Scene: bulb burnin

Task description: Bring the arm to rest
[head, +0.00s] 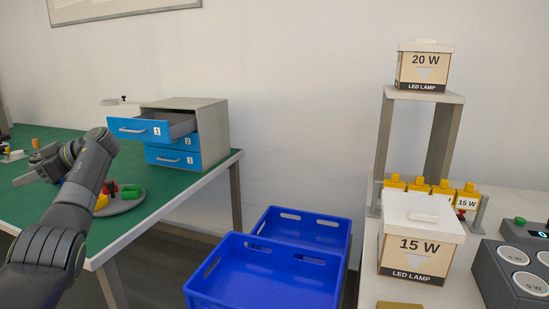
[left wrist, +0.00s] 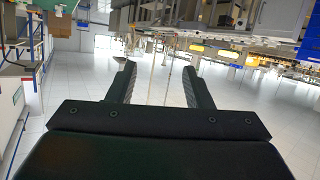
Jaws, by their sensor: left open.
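My left arm comes up from the lower left of the head view and bends over the green table (head: 185,185). My left gripper (head: 22,178) points to the left, held over or near the tabletop; its height above it is hard to tell. In the left wrist view the two fingers of my left gripper (left wrist: 160,82) stand apart with nothing between them, and open room with a pale floor shows beyond. My right gripper is in neither view.
A drawer cabinet (head: 215,130) has drawer 1 (head: 130,127) pulled out. A grey dish (head: 126,203) with coloured pieces lies near my forearm. Blue crates (head: 215,288) stand between the tables. A 15 W box (head: 410,245), a 20 W box (head: 421,72) and yellow-based bulbs are at right.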

